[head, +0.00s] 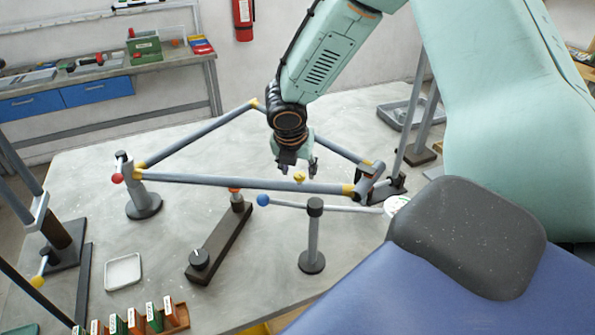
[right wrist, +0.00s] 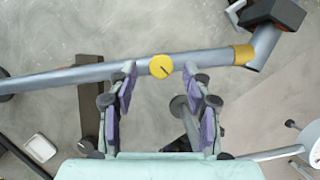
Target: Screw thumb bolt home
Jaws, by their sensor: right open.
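The thumb bolt (head: 299,177) has a round yellow head and sits on the near grey tube of the frame (head: 230,182). In the right wrist view the bolt head (right wrist: 161,66) shows a dark line across its top. My right gripper (head: 296,166) points down over the bolt. In the right wrist view its fingers (right wrist: 160,80) are spread apart, with the bolt head between and slightly beyond the tips, touching neither. How deep the bolt sits in the tube is hard to tell. My left gripper is not in view.
Frame corners rest on a left post (head: 143,200) with a red knob and a right clamp (head: 370,178). A white tray (head: 123,271) lies at left.

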